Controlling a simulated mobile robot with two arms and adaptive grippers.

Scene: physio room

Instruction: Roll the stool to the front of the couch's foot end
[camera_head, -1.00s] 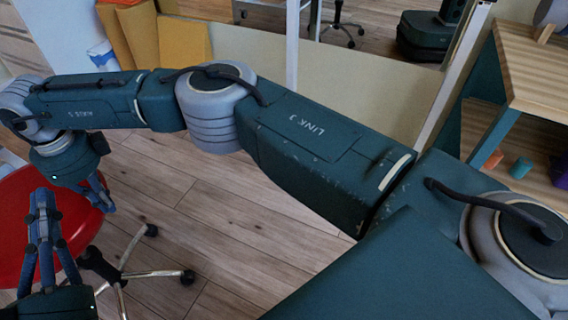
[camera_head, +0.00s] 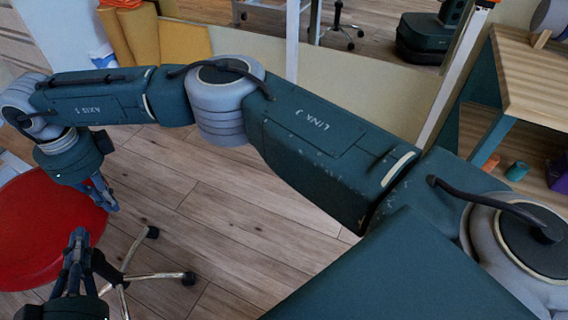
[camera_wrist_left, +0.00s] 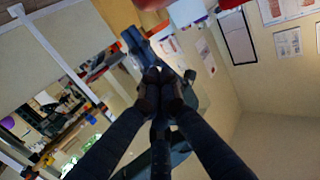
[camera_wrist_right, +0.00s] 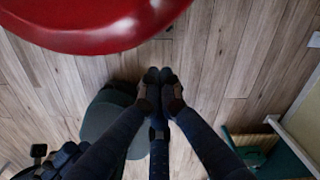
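The stool's round red seat (camera_head: 45,235) is at the left of the head view. Its chrome legs and black casters (camera_head: 188,278) stand on the floor to the right. My right gripper (camera_head: 108,203) points down at the seat's right edge; contact cannot be told. In the right wrist view its fingertips (camera_wrist_right: 160,82) are together with nothing between them, and the red seat (camera_wrist_right: 100,30) is above. My left gripper (camera_head: 78,238) is in front of the seat's near right side, pointing up. Its fingertips (camera_wrist_left: 160,78) are together and empty in the left wrist view. I cannot make out the couch.
Wood-plank floor (camera_head: 240,225) is clear right of the stool. Yellow rolls (camera_head: 140,30) stand at the back left. A wooden table (camera_head: 530,80) with teal legs is at the right.

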